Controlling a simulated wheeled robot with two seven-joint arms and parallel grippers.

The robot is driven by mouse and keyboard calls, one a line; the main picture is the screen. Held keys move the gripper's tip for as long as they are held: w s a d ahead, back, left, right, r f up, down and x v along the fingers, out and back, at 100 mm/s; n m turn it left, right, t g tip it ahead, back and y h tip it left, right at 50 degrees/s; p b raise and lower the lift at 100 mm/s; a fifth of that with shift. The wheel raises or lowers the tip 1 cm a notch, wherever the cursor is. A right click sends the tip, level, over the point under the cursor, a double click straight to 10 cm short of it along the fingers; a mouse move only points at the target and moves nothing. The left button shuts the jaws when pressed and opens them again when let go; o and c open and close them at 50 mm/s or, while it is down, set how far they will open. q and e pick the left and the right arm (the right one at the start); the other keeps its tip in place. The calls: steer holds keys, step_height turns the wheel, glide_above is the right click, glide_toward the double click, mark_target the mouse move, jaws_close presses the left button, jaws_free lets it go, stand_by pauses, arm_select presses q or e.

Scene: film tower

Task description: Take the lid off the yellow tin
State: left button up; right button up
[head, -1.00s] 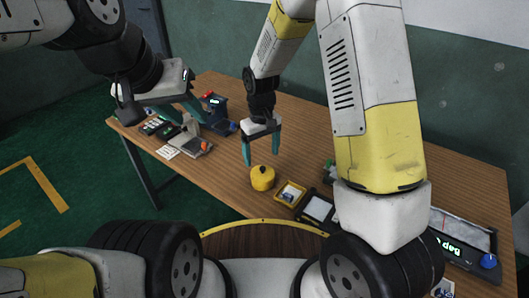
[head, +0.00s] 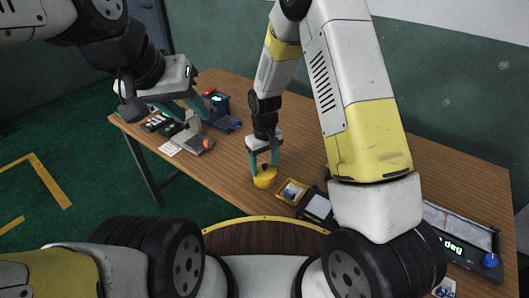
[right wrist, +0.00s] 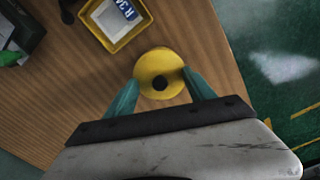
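The yellow tin (head: 265,179) stands on the wooden table near its front edge, with a dark knob on top. In the right wrist view the tin's round yellow lid (right wrist: 158,66) shows from above, with the dark knob at its near side. My right gripper (head: 264,169) is lowered over the tin, its teal fingers apart on either side of the top. In the right wrist view the fingers of my right gripper (right wrist: 162,88) lie left and right of the knob; contact is not clear. My left gripper (head: 200,113) is raised over the table's left part, fingers apart and empty.
A yellow tray (head: 293,191) with a labelled item lies just right of the tin, with a dark-framed tray (head: 318,207) beside it. Devices, including a blue one (head: 216,103), stand at the table's left. The table behind the tin is clear.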

steer(key=c, duration=0.9)
steer(key=shift+c, duration=0.4)
steer(key=shift+s, duration=0.1)
